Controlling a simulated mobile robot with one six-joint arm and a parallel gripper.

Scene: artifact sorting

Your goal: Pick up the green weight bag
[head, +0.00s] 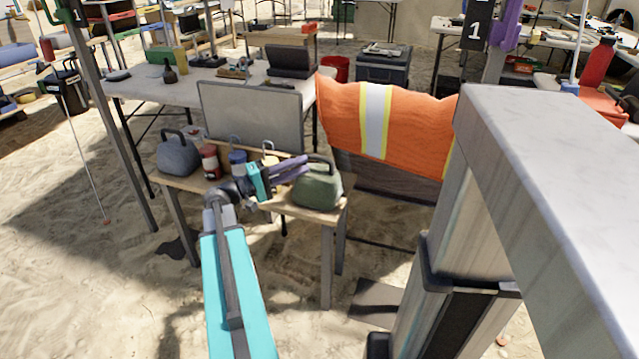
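The green weight bag (317,188) sits upright at the right end of a small wooden table (181,184), with a dark handle on top. My gripper (304,163) comes in from the left on my teal arm. Its purplish fingers point right, and their tips overlap the upper left of the bag near the handle in this view. I cannot tell whether they touch the bag or how far apart they are.
A grey-blue weight bag (178,157), a red can (210,162) and a blue can (238,163) share the small table. A grey panel (252,115) stands behind it. An orange vest (400,128) hangs close at right. A white table (140,88) stands behind.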

